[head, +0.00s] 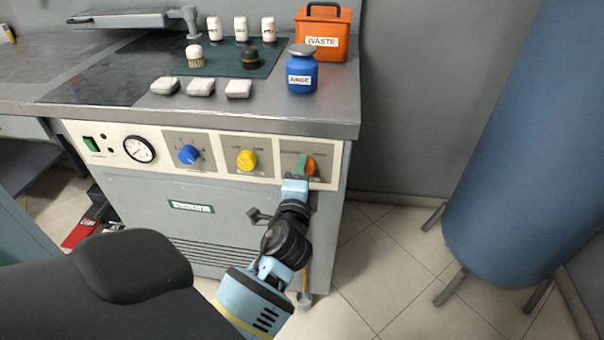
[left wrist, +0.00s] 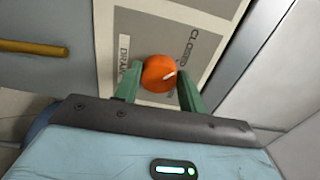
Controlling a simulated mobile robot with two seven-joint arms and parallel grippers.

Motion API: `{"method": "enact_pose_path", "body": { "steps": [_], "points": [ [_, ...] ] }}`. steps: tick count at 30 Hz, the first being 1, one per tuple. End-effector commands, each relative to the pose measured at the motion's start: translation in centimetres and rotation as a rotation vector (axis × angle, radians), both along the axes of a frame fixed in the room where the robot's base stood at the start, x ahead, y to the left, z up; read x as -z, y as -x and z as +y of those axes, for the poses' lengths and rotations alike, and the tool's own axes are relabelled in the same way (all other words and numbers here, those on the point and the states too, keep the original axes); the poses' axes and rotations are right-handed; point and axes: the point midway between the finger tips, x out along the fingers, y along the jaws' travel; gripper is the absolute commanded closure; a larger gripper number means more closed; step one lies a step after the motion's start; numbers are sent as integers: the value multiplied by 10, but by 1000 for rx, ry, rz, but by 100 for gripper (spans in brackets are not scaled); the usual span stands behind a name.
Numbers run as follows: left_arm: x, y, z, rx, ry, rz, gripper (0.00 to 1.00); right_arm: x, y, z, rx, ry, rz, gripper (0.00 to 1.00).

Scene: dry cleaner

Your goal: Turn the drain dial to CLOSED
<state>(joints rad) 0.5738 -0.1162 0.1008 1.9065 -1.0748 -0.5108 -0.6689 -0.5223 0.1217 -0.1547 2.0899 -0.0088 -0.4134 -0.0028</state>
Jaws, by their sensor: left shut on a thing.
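The drain dial, an orange knob (head: 311,165), sits at the right end of the machine's front panel. In the left wrist view the dial (left wrist: 156,72) lies between the two green fingers of my left gripper (left wrist: 159,80), which is shut on it. Its white mark points right and slightly up in that view. The word CLOSED (left wrist: 188,45) is printed above and right of the dial, and DRAIN (left wrist: 125,50) on its left. In the head view my left gripper (head: 302,165) covers part of the dial. My right gripper is not in view.
A yellow dial (head: 247,160), a blue dial (head: 188,154) and a gauge (head: 138,149) are left of the drain dial. Above stand a blue bottle (head: 302,75) and an orange waste box (head: 324,30). A large blue cylinder (head: 535,140) stands at right, with open floor between.

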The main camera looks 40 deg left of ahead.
Motion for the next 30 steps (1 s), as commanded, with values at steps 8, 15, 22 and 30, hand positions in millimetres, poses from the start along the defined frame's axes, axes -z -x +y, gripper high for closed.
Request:
{"method": "enact_pose_path", "body": {
  "steps": [8,15,22,30],
  "points": [
    [1,0,-1,1,4,0,82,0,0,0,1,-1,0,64],
    [0,0,0,1,3,-1,39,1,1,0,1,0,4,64],
    [0,0,0,0,2,0,39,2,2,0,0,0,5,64],
    [0,0,2,1,1,0,39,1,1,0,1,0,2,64]
  ]
}}
